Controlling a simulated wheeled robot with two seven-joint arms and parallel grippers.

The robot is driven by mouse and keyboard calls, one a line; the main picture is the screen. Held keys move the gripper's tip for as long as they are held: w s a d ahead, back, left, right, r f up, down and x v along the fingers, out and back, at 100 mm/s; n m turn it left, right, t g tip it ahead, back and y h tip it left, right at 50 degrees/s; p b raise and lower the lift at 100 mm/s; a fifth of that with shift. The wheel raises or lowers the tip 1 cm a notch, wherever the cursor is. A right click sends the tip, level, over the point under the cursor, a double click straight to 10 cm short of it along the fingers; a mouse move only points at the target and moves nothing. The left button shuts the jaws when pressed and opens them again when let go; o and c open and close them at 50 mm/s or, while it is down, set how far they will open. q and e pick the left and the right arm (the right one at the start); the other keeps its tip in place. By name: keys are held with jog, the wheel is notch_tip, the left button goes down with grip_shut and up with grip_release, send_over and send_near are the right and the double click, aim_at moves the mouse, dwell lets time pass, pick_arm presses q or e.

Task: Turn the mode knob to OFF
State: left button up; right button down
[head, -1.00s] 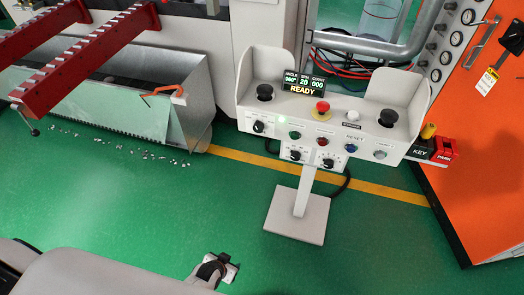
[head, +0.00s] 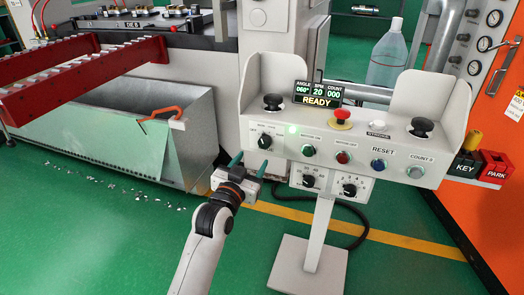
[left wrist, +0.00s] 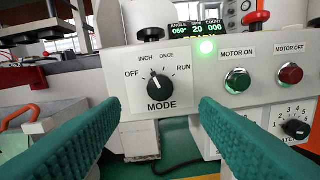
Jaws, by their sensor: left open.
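The mode knob (head: 265,142) is a black round knob at the left end of the white control panel (head: 352,135). In the left wrist view the mode knob (left wrist: 160,88) has OFF, INCH, ONCE and RUN around it, and its white pointer mark points up and slightly left, near INCH. My left gripper (head: 250,163) is open and empty, in front of the panel, a little below and left of the knob in the head view. In the left wrist view its green ridged fingers (left wrist: 159,110) reach toward the panel on either side of the knob, apart from it. My right gripper is not in view.
A red emergency button (head: 342,115), a display reading READY (head: 317,95) and two black palm buttons (head: 273,101) (head: 421,126) are on the panel. Lower knobs (head: 309,181) sit beneath it. A metal bin (head: 185,140) stands left.

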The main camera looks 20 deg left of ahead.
aim_at(263, 143)
pick_arm(q)
jog(key=w, duration=0.5)
jog(key=w+b, duration=0.1)
jog(key=w, duration=0.1)
jog(key=shift+w+d+f, duration=0.1)
jog(key=shift+w+d, duration=0.15)
jog(key=shift+w, duration=0.6)
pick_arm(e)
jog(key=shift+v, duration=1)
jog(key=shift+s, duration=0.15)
pick_arm(q)
jog(key=c, duration=1)
jog(key=shift+n+p, duration=0.4)
jog(key=n+p, duration=0.2)
jog(key=p, duration=0.1)
jog(key=shift+r+n, duration=0.2)
jog(key=shift+n, duration=0.2)
jog(key=n+p, duration=0.3)
jog(key=n, duration=0.1)
jog(key=shift+f+p, duration=0.15)
jog(key=shift+p, duration=0.15)
jog(key=shift+n, duration=0.4)
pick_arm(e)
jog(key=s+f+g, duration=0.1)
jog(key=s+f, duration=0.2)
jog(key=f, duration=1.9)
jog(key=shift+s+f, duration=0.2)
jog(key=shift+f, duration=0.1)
